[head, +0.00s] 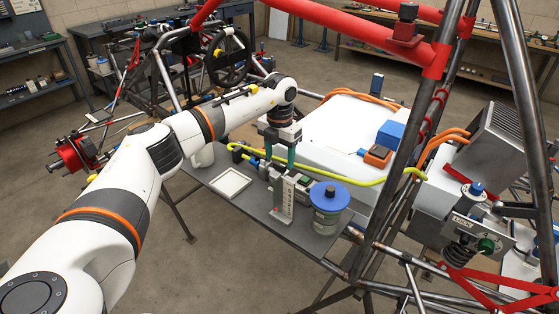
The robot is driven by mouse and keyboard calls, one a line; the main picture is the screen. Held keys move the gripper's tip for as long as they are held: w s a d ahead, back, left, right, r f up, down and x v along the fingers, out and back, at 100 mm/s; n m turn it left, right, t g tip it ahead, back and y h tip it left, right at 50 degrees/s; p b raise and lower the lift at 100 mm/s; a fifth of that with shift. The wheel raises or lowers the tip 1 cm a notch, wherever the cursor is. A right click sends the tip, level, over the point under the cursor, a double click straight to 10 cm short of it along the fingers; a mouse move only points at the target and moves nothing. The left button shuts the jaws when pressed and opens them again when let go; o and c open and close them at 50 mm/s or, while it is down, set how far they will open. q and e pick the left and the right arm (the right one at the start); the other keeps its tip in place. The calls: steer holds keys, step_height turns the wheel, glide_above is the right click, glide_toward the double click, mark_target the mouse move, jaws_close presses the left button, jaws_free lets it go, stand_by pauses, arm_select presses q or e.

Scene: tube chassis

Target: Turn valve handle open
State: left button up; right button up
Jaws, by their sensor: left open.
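My left arm comes in from the left, and its gripper (279,158) points down over the grey bench plate. Its two teal fingers are apart, one on each side of a small dark fitting assembly (268,172) beside the yellow-green hose. This assembly is probably the valve. Its handle is too small and too covered by the fingers to make out, and I cannot tell whether the fingers touch it. An upright pale label plate (288,198) stands just in front. My right gripper does not show.
A jar with a blue lid (329,194) stands close right of the label plate. A white square tray (230,183) lies to the left. The yellow-green hose (350,182) runs right. Red tubes (350,28) and dark frame bars rise behind and right.

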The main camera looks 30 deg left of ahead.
mark_target(279, 164)
arm_select(q)
step_height(279, 164, up, 10)
steer(key=b, duration=0.2)
steer(key=shift+r, duration=0.15)
stand_by(0.4)
